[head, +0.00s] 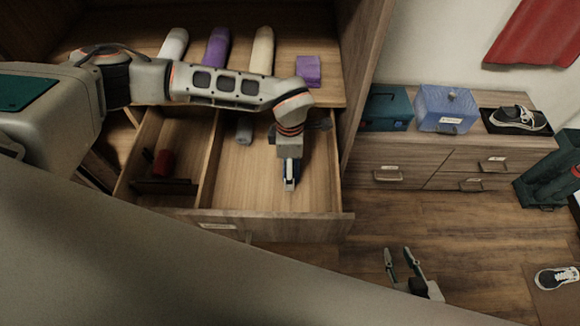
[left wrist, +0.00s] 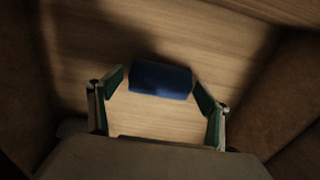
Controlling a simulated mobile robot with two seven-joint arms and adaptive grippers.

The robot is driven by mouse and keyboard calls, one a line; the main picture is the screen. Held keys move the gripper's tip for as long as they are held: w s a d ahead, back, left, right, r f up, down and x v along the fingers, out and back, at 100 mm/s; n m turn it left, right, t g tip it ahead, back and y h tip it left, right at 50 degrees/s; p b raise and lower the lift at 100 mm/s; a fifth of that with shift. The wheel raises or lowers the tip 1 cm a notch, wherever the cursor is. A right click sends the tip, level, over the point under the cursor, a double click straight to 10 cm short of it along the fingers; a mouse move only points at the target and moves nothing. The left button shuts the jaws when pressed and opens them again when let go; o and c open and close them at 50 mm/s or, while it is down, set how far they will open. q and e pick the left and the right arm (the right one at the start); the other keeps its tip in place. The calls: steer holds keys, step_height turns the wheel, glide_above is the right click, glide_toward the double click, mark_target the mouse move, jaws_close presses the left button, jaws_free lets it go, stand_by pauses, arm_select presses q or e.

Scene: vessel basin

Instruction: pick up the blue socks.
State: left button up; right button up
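The blue socks (left wrist: 160,80), a dark blue roll, lie on the wooden drawer floor in the left wrist view. My left gripper (left wrist: 158,88) is open, with its fingertips on either side of the roll and visible gaps at both ends. In the head view my left gripper (head: 290,185) points down into the right compartment of the open drawer and mostly hides the socks. My right gripper (head: 406,264) is open and empty above the floor, outside the drawer.
The drawer (head: 270,222) also holds a grey roll (head: 244,131) and a red roll (head: 163,163), separated by a divider. Rolled garments and a purple folded cloth (head: 308,71) lie on the shelf above. A low dresser (head: 420,152) with boxes and a shoe stands right.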

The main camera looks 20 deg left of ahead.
arm_select(q)
steer(key=c, duration=0.8)
steer(key=shift+r, duration=0.1)
